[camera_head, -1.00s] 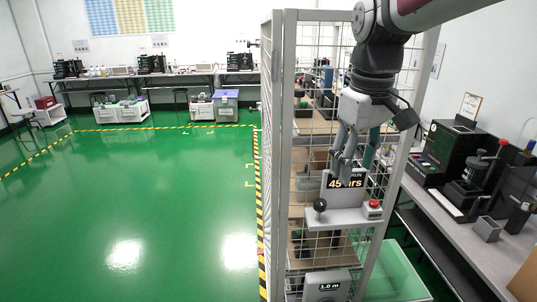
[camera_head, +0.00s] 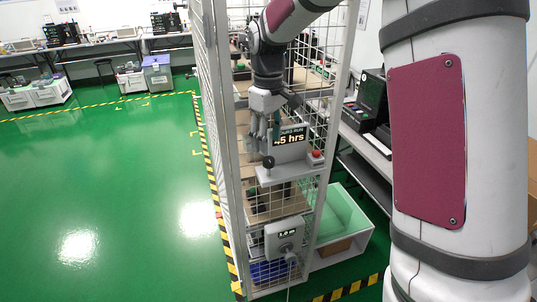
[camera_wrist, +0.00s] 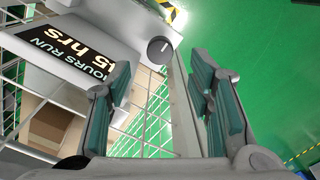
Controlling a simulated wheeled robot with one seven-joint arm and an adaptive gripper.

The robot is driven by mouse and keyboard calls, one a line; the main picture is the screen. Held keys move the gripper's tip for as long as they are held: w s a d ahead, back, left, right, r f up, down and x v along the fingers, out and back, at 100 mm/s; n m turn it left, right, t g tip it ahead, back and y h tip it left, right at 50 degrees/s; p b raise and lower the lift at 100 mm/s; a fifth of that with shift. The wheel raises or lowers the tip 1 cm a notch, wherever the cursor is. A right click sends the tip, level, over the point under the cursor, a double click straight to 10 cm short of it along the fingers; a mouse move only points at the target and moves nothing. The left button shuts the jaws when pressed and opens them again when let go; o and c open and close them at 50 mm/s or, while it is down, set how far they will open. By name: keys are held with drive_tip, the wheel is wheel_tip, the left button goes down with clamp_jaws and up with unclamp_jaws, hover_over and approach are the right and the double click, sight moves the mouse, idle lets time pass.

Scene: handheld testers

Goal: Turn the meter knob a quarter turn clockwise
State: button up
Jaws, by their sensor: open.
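The hours-run meter (camera_head: 291,139) has a dark display with "45 hrs" in pale digits, partly hidden by my gripper. A grey ledge in front of it carries a round black knob (camera_head: 268,162) at its left end and a red button (camera_head: 317,155) at its right. My gripper (camera_head: 270,136) points down above the knob, open and empty. In the wrist view, the knob (camera_wrist: 157,48) shows beyond the gap between my open fingers (camera_wrist: 160,80), apart from them. A small pale mark shows on the knob.
A second grey device (camera_head: 285,239) with a "1.0 m" display and a dial hangs lower on the wire-mesh frame (camera_head: 222,130). A green-lined tray (camera_head: 345,219) stands to the right. A bench (camera_head: 365,150) with black equipment stands behind. Open green floor (camera_head: 110,180) lies left.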

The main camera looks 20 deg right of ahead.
sight(268, 159)
wheel_tip(268, 159, down, 6)
drive_tip(key=shift+r+p, duration=0.15)
drive_tip(key=shift+p, duration=0.15)
drive_tip(key=shift+c, duration=0.3)
clamp_jaws()
